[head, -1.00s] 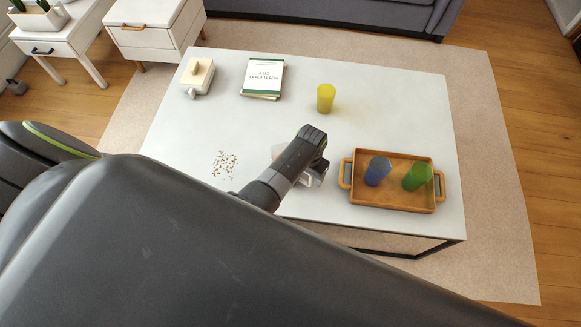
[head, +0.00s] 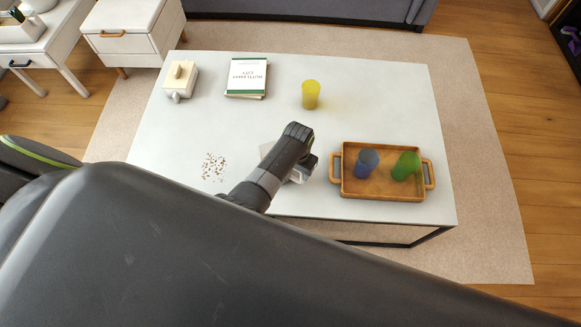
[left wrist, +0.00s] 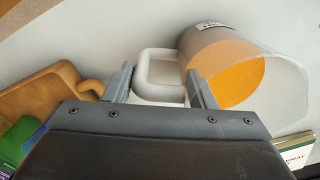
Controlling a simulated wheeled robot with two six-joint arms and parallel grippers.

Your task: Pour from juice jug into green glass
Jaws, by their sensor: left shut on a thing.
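The juice jug (left wrist: 255,75) is a clear, pale vessel with orange juice and a white handle (left wrist: 160,70). My left gripper (left wrist: 160,88) is shut on that handle. In the head view my left gripper (head: 300,145) is over the table's front part, left of the tray, and my arm hides most of the jug. I cannot tell whether the jug touches the table. The green glass (head: 405,166) stands in the right part of the tray, apart from the jug. Part of it shows at the left wrist view's lower left (left wrist: 14,148). My right gripper is not in view.
A wooden tray (head: 385,193) with raised handles also holds a blue glass (head: 366,164), between my gripper and the green glass.

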